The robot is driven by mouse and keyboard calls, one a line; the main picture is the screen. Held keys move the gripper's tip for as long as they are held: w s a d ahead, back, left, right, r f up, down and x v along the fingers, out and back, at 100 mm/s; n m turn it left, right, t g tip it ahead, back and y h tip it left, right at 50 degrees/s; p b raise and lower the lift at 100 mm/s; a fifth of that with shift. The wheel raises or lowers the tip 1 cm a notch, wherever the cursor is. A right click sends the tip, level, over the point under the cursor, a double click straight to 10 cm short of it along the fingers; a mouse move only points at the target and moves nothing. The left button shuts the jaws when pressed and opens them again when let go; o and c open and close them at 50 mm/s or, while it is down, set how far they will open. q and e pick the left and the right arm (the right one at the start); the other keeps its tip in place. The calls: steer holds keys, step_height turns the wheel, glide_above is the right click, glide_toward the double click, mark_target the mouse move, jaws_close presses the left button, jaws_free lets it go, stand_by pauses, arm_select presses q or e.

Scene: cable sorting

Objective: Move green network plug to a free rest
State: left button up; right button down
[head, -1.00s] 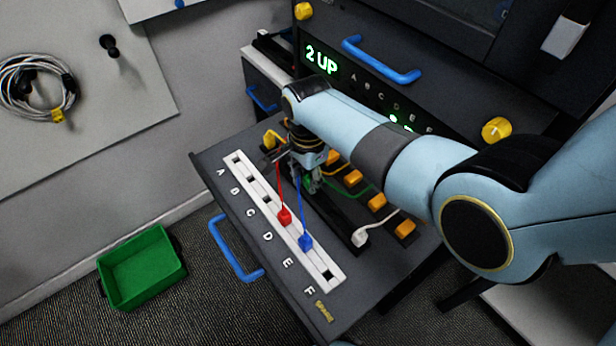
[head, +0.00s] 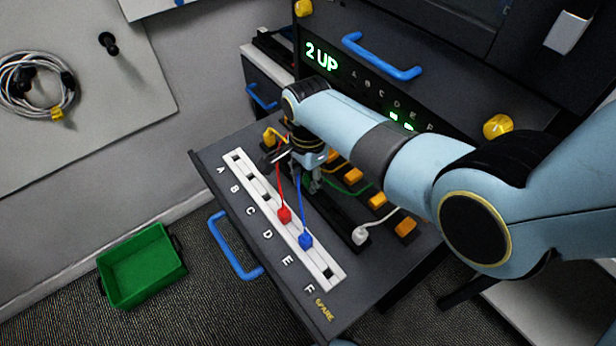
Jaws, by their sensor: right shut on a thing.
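My right gripper (head: 304,172) is over the dark strip (head: 338,222) behind the white socket strip, at its far end. It is shut, and the green cable (head: 345,188) runs to it from the orange blocks. The green plug itself is mostly hidden by the gripper, so its exact pose cannot be told. The white plug (head: 360,236) lies at the near end of the dark strip. A yellow plug (head: 269,137) is at the far end, left of the gripper. My left gripper is out of view.
The white socket strip (head: 318,262) holds a red plug (head: 284,215) by D and a blue plug (head: 305,240) by E; their cables rise close to my gripper. Sockets A, B, C and F look empty. Several orange blocks (head: 353,174) line the back. A green bin (head: 143,266) stands on the floor.

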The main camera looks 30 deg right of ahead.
steer(key=c, duration=0.6)
jaws_free()
steer(key=shift+o, duration=0.2)
steer(key=shift+r, duration=0.15)
step_height(320, 180, up, 5)
steer(key=p, duration=0.5)
steer(key=shift+f, duration=0.2)
steer(key=shift+r+p, duration=0.45)
steer(key=shift+r, duration=0.6)
steer(key=shift+s+f, duration=0.1)
steer(key=shift+s, duration=0.05)
